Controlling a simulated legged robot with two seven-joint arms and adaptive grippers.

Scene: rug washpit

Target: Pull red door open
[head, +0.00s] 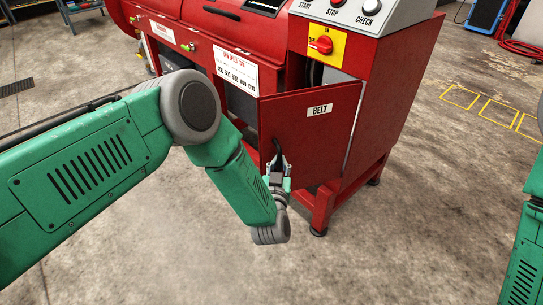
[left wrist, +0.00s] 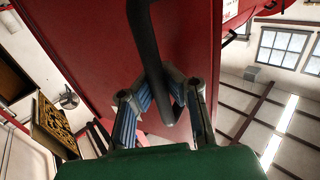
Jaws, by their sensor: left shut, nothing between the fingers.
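The red door (head: 305,130) with the BELT label stands partly open on the front of the red machine, with a dark gap above its top edge. Its black bar handle (head: 276,152) is near the door's left side. My left gripper (head: 280,168) is at the lower part of the handle. In the left wrist view the handle (left wrist: 145,40) runs down to the gripper (left wrist: 170,88), whose fingers are shut beside it. The exact contact is hard to tell. The red door face (left wrist: 100,50) fills much of that view. My right gripper is out of the head view.
The machine's control box (head: 345,15) with a red rotary switch (head: 321,45) sits above the door. A machine leg and foot (head: 318,231) stand below it. The concrete floor (head: 420,220) is clear in front and to the right.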

